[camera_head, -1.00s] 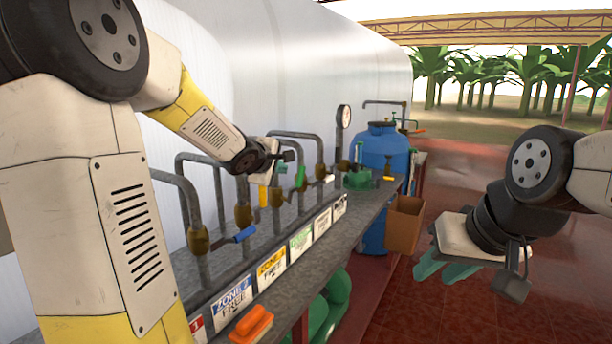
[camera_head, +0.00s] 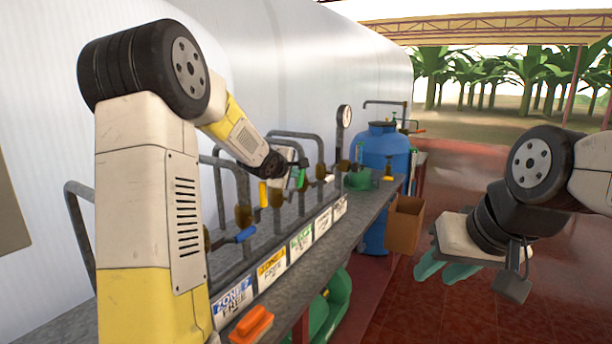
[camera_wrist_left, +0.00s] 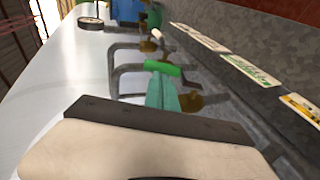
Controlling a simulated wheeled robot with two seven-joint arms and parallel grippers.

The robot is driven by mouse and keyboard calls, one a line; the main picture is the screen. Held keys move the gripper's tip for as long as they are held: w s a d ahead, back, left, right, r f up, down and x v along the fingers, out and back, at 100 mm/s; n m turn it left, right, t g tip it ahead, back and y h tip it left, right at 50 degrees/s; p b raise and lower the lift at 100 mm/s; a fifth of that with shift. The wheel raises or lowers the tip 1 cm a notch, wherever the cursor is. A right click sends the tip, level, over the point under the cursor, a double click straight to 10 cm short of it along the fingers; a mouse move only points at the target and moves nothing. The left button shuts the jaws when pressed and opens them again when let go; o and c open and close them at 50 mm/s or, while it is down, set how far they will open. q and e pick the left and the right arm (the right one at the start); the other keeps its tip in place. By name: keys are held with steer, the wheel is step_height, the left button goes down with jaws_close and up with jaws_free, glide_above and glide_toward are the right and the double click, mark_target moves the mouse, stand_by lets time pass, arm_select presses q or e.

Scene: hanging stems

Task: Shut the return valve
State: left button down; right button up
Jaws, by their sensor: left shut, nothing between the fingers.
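A row of pipe valves with coloured lever handles stands along the bench, and I cannot read which one is the return valve. The handles include blue (camera_head: 245,235), yellow (camera_head: 263,194), green (camera_head: 301,178) and white (camera_head: 329,178); the white also shows in the left wrist view (camera_wrist_left: 155,33). My left gripper (camera_head: 291,176) is among the pipes. In the left wrist view its teal fingers (camera_wrist_left: 161,92) are together and empty, right by the green handle (camera_wrist_left: 163,68); I cannot tell whether they touch. My right gripper (camera_head: 446,272) hangs open and empty over the floor, away from the bench.
Label plates (camera_head: 271,268) line the bench's front. An orange block-like object (camera_head: 251,324) is near the front edge. A blue tank (camera_head: 383,150), a gauge (camera_head: 344,117) and a brown bin (camera_head: 404,225) stand beyond. The red floor at right is open.

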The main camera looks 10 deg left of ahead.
arm_select(q)
steer(key=x, duration=0.3)
steer(key=shift+w+d+f, duration=0.1)
steer(key=shift+w+f, duration=0.05)
steer(key=shift+w, duration=0.2)
steer(key=shift+w, duration=0.15)
